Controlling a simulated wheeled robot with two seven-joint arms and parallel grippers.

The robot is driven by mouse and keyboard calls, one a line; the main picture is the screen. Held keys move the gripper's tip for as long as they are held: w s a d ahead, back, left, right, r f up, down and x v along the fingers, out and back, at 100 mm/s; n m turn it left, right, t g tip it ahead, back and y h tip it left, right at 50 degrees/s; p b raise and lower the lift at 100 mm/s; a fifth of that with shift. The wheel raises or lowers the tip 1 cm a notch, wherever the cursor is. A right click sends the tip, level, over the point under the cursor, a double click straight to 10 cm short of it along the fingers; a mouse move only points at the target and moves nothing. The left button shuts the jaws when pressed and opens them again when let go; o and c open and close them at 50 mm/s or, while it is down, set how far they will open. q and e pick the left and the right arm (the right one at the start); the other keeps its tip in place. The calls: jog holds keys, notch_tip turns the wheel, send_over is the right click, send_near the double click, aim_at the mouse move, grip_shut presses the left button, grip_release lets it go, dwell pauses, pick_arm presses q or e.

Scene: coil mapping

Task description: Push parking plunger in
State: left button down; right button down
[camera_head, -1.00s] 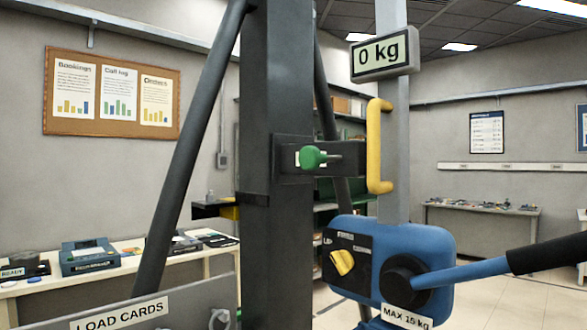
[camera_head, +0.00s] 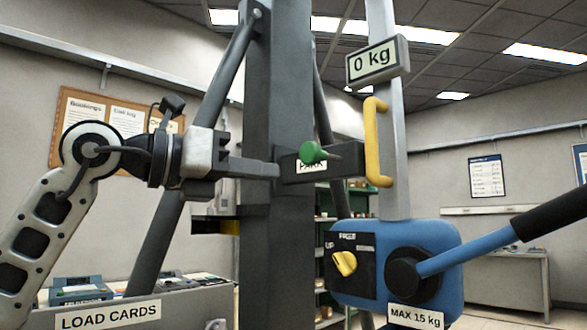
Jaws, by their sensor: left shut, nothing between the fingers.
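The parking plunger is a green knob (camera_head: 313,153) on a dark bracket (camera_head: 345,163) marked "PARK", fixed to the dark grey column. Its thin stem points right. My left gripper (camera_head: 277,171) is shut and empty. Its fingers point right and end just left of the green knob, slightly lower, at the bracket's left end. I cannot tell whether the fingertips touch the bracket or stand in front of it. My right gripper is not in view.
Right of the plunger is a yellow handle (camera_head: 373,145) on a pale rail. A display (camera_head: 378,59) above reads "0 kg". Below is a blue winch box (camera_head: 447,260) with a yellow knob (camera_head: 344,263) and a lever reaching right. A "LOAD CARDS" box (camera_head: 190,308) stands lower left.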

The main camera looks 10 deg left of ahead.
pick_arm(q)
jog(key=s+a+r+n+t+y, duration=0.1)
jog(key=s+a+r+t+y, duration=0.1)
jog(key=a+r+t+y, duration=0.1)
jog(key=shift+s+a+r+b, duration=0.25)
jog(key=shift+a+r+b, duration=0.05)
jog(key=shift+a+r, duration=0.65)
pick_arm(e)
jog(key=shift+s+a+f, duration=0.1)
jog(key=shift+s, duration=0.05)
pick_arm(q)
jog(key=shift+w+d, duration=0.1)
jog(key=p, duration=0.3)
send_near(306, 153)
jog(key=x, duration=0.5)
jog(key=shift+w+d+r, duration=0.1)
jog(key=shift+w+d, duration=0.2)
jog(key=shift+w+d+p, duration=0.25)
jog(key=shift+w+p, duration=0.05)
jog(key=shift+w, duration=0.1)
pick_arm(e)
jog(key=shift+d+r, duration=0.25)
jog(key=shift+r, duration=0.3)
pick_arm(q)
jog(key=shift+w, duration=0.1)
